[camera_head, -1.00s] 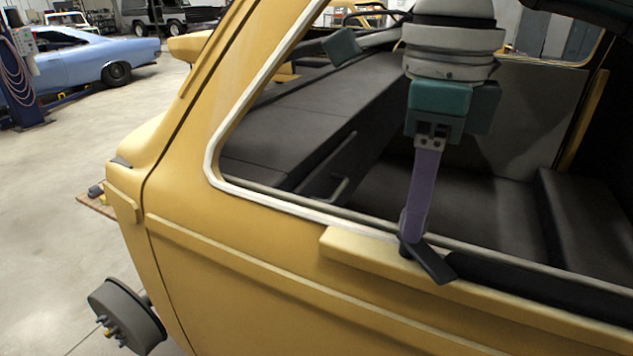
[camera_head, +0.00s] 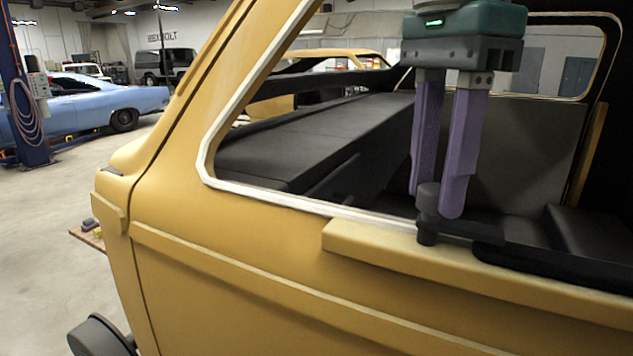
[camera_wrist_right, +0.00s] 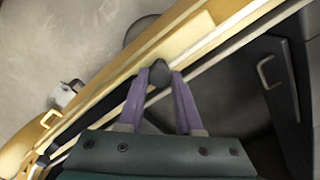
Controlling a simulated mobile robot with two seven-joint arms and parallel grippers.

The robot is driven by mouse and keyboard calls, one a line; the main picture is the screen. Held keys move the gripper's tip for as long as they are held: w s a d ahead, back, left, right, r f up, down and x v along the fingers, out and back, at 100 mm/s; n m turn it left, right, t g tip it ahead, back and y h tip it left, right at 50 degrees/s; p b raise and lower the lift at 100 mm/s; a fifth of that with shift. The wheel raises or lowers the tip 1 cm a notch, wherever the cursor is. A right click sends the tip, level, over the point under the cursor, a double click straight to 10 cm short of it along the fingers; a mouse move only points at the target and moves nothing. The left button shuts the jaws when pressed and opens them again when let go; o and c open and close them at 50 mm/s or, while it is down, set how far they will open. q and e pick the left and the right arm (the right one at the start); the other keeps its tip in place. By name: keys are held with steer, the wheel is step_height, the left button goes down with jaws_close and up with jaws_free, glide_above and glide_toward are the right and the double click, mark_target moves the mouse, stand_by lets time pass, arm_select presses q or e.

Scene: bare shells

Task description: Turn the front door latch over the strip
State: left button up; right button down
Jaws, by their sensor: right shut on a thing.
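The front door latch (camera_head: 428,214) is a dark grey upright knob with a flat arm on the sill of the yellow door (camera_head: 250,285). In the head view its arm reaches right, partly behind a finger. A raised yellow ledge (camera_head: 375,249) runs along the door top, and a black strip (camera_head: 570,276) lies further right; I cannot tell which is the named strip. My right gripper (camera_head: 437,203) points down with purple fingers, shut on the latch knob. In the right wrist view the dark knob (camera_wrist_right: 159,74) sits between its fingertips (camera_wrist_right: 160,80). My left gripper is not in view.
The white-edged window frame (camera_head: 205,155) stands close on the left of the opening. A bare wheel hub (camera_head: 98,338) sticks out at lower left. A blue car (camera_head: 90,100) is far off.

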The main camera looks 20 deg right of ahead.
mark_target(435, 187)
steer(key=shift+n, duration=0.3)
steer(key=c, duration=0.6)
jaws_free()
steer(key=shift+r, duration=0.35)
step_height(435, 187, up, 9)
steer(key=p, duration=0.6)
steer(key=shift+r+p, duration=0.15)
steer(key=shift+p, duration=0.25)
